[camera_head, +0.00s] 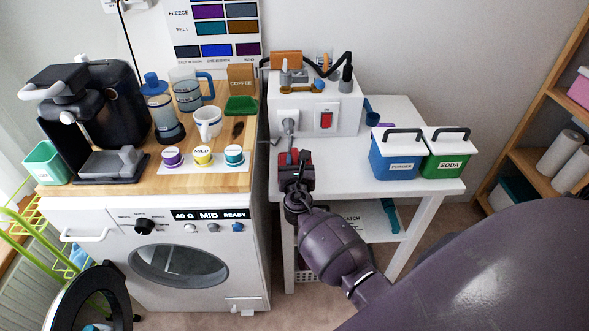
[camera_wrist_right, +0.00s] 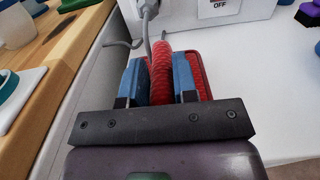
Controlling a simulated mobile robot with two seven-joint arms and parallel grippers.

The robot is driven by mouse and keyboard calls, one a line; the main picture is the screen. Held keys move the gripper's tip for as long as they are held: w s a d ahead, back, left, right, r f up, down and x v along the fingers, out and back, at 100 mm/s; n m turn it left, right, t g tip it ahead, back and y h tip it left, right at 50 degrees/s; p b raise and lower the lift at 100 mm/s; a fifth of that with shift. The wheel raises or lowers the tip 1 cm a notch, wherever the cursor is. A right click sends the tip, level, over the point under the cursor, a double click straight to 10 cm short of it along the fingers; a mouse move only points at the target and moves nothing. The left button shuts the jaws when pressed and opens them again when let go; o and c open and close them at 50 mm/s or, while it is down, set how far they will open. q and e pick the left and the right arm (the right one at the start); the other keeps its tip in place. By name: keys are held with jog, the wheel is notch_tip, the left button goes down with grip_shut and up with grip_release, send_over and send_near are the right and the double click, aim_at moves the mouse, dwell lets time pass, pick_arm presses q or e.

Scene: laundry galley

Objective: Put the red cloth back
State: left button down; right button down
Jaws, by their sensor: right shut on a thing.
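The red cloth (camera_wrist_right: 161,72) is between the two blue finger pads of my right gripper (camera_wrist_right: 160,85) in the right wrist view. Its ribbed red surface stands up between the pads, and more red shows beside the right pad. In the head view my right gripper (camera_head: 297,160) is low over the left side of the white table, just in front of the white box (camera_head: 312,105). It hides most of the cloth there, and I cannot tell whether the cloth touches the table. My left gripper is not in view.
A grey cable and plug (camera_head: 289,125) are close beyond my right gripper. The wooden counter (camera_head: 205,135), with cups and a coffee machine (camera_head: 95,105), stands to the left. A blue powder bin (camera_head: 394,165) and green soda bin (camera_head: 446,160) stand right. The white tabletop (camera_head: 345,170) between is clear.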

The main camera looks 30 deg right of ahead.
jog(key=shift+f, duration=0.85)
jog(key=shift+f, duration=0.1)
jog(key=shift+f+b, duration=0.15)
jog(key=shift+b, duration=0.2)
jog(key=c, duration=0.9)
grip_release()
